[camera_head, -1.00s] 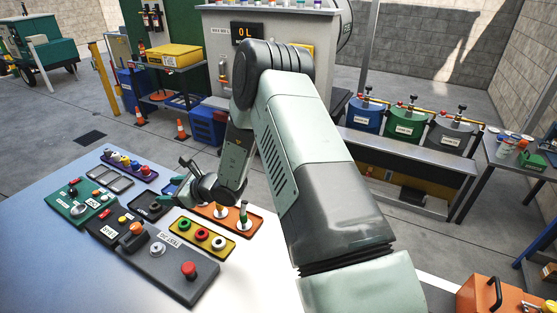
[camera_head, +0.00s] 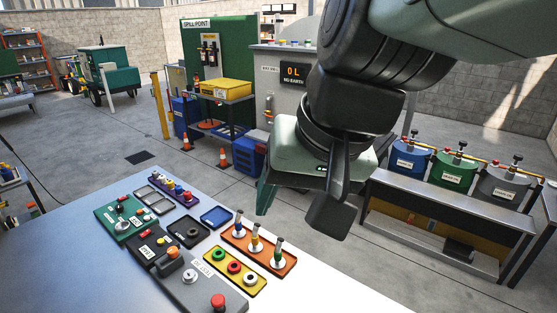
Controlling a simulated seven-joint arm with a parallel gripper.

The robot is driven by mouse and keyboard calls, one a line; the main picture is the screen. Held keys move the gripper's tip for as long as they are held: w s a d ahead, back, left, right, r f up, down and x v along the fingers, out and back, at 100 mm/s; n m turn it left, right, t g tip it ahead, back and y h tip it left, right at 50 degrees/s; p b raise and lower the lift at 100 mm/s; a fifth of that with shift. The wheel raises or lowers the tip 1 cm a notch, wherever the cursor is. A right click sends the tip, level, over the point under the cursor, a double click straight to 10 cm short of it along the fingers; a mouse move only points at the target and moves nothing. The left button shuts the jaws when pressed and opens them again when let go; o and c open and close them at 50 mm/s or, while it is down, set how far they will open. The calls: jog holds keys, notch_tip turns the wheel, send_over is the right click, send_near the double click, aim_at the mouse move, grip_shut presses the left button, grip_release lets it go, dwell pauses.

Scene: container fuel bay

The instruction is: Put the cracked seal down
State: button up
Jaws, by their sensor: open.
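My gripper (camera_head: 298,205) is open, raised in the upper middle of the picture, well above the bench. No seal shows between its fingers. A black tray (camera_head: 177,226) on the bench holds what looks like a dark ring (camera_head: 191,232); it may be the cracked seal, but it is too small to see a crack. My gripper is apart from all of these.
An orange tray (camera_head: 288,271) holds three upright nozzle-like pieces. A grey panel with a red button (camera_head: 218,301), a dark panel and a green panel (camera_head: 118,222) line the bench. The bench's left side (camera_head: 60,260) is clear.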

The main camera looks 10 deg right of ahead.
jog(key=s+d+r+n+t+h, duration=0.1)
jog(key=s+d+h, duration=0.1)
jog(key=d, duration=0.3)
jog(key=shift+s, duration=0.9)
jog(key=o, duration=0.4)
jog(key=shift+w+r, duration=0.15)
jog(key=shift+w, duration=0.1)
jog(key=shift+o, duration=1.2)
jog(key=w+a+r+n, duration=0.1)
jog(key=w+a, duration=0.1)
jog(key=w, duration=0.4)
jog(key=shift+w+r+n+g, duration=0.35)
jog(key=shift+r+n+g, duration=0.05)
jog(key=w+a+f+n+g, duration=0.25)
jog(key=w+a, duration=0.25)
jog(key=w, duration=0.4)
jog(key=w+a+f+n+g, duration=0.1)
jog(key=w+a+f+n, duration=0.3)
jog(key=w, duration=0.6)
jog(key=w+a+f, duration=0.2)
jog(key=a+f, duration=0.1)
jog(key=f, duration=0.5)
jog(key=w+a+f, duration=0.3)
jog(key=f, duration=0.6)
jog(key=shift+f+g, duration=0.3)
jog(key=shift+g, duration=0.15)
